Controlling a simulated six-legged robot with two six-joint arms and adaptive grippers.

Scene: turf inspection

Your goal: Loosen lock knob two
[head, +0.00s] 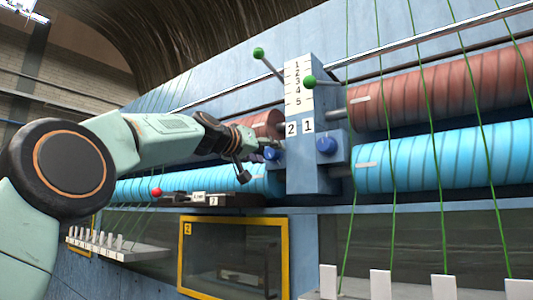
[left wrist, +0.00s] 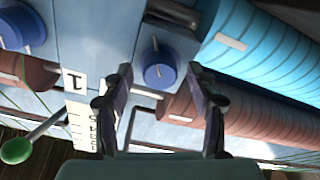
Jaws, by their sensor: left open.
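Lock knob two is the blue knob (head: 272,153) beside the white plate marked 2 (head: 291,129), on the left side of the blue-grey post. In the left wrist view the blue knob (left wrist: 159,74) has a pale mark on its face and lies beyond the fingertips, framed between them. My left gripper (head: 257,159) is open, close in front of this knob and partly covering it. In the left wrist view its two fingers (left wrist: 160,88) stand apart with nothing held. I cannot tell whether either finger touches the knob. My right gripper is not in view.
A second blue knob (head: 326,145) sits below the plate marked 1 (head: 308,126). Two green-tipped levers (head: 310,82) and a red-tipped lever (head: 157,192) stick out nearby. Red rollers (head: 440,88) and cyan rollers (head: 445,160) flank the post. Green strands hang at the right.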

